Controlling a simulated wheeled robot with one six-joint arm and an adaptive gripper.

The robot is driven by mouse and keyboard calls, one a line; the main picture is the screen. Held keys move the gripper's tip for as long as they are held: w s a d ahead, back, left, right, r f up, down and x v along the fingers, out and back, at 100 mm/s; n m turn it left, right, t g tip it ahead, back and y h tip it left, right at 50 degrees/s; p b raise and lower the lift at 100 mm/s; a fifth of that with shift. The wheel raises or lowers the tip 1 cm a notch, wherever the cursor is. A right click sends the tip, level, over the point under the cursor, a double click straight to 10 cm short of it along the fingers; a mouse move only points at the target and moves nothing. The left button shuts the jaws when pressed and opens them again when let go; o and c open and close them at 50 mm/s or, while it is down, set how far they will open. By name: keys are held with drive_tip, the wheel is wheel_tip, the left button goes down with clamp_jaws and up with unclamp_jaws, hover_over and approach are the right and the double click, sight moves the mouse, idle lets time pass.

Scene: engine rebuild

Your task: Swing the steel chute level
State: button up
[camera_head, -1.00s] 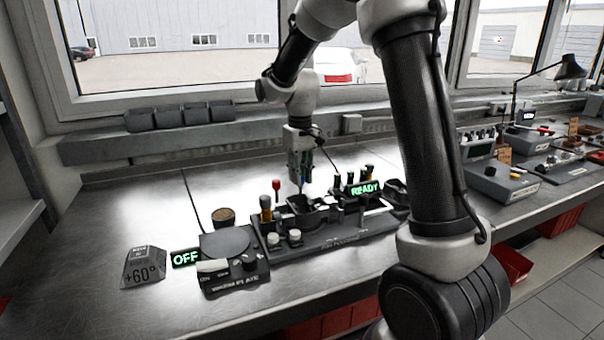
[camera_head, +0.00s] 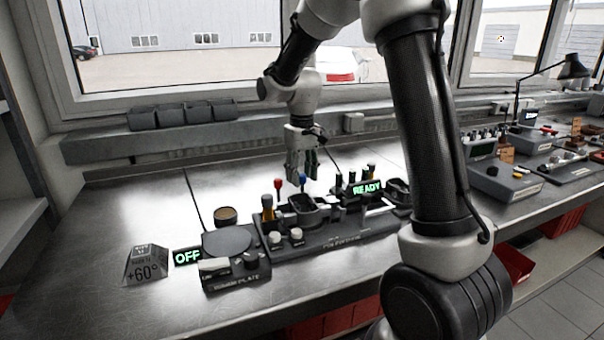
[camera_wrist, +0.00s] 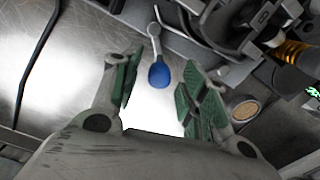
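A blue-knobbed lever (camera_head: 303,180) stands up at the rear of the black fixture (camera_head: 335,238) in the head view. The wrist view shows its blue knob (camera_wrist: 159,75) on a thin steel rod. My gripper (camera_head: 302,172) is above it, pointing down, with its fingers apart. In the wrist view, my gripper (camera_wrist: 163,62) has its green-padded fingers on either side of the knob, with clear gaps and nothing held. I cannot clearly pick out the steel chute; a pale metal piece (camera_head: 379,208) at the fixture's right may be part of it.
A red-knobbed lever (camera_head: 278,184) stands close left of the blue one. A green READY display (camera_head: 367,188) is to the right. A hot plate (camera_head: 228,241) and an OFF display (camera_head: 187,257) are at left. The bench's left part (camera_head: 130,215) is clear.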

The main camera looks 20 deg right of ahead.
wheel_tip(320, 180, up, 12)
idle(0.6)
drive_tip(key=s+d+m+t, duration=0.1)
drive_tip(key=s+d+t, duration=0.1)
drive_tip(key=s, duration=1.2)
drive_tip(key=s+d+m+t, duration=0.1)
drive_tip(key=s+d, duration=0.4)
drive_tip(key=s, duration=1)
drive_tip(key=shift+f+m+t, duration=0.3)
drive_tip(key=shift+t, duration=0.4)
